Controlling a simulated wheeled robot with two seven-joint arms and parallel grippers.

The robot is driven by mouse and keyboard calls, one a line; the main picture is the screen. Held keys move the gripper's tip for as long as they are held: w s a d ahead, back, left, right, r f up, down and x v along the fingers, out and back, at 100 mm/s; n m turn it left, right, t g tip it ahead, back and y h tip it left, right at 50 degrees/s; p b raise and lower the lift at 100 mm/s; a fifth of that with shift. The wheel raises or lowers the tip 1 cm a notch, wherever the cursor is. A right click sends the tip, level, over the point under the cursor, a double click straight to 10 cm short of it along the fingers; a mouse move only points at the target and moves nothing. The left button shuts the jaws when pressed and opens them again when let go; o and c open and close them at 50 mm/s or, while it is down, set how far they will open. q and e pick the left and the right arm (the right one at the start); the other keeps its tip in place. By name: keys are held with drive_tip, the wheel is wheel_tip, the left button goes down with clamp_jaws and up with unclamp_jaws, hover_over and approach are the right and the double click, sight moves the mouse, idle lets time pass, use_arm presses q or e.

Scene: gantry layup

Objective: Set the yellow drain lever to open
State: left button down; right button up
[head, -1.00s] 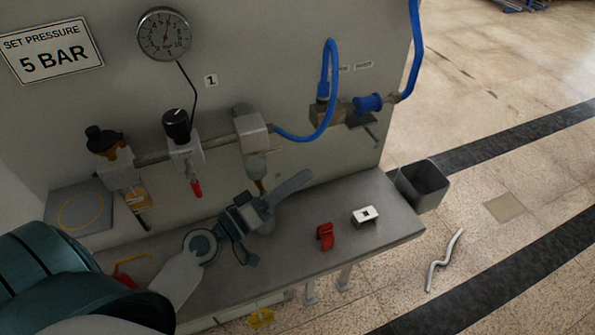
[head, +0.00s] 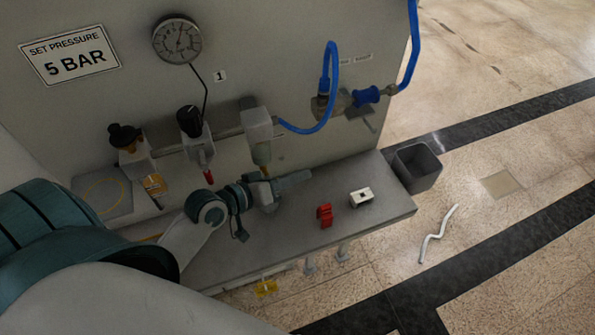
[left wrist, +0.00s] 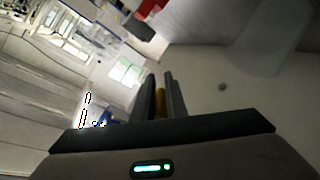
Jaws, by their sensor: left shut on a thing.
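The yellow drain lever (left wrist: 160,103) shows between the two fingers of my left gripper (left wrist: 161,95) in the left wrist view. My left gripper is shut on it. In the head view my left gripper (head: 284,182) is at the lower end of the pale filter bowl (head: 261,152). A bit of yellow-orange shows just under the bowl there, and the rest of the lever is hidden by the gripper. I cannot tell the lever's exact angle. My right gripper is not in view.
A red clip-like part (head: 325,215) and a white block with a dark opening (head: 361,197) lie on the grey shelf (head: 377,171). A dark bin (head: 417,167) stands at its right end. A black-knobbed regulator (head: 190,122) is left of the bowl.

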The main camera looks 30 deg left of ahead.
use_arm(q)
drive_tip(key=shift+a, duration=0.1)
idle(0.4)
drive_tip(key=c, duration=1.8)
unclamp_jaws()
drive_tip(key=shift+f, duration=0.1)
drive_tip(key=shift+s, duration=0.15)
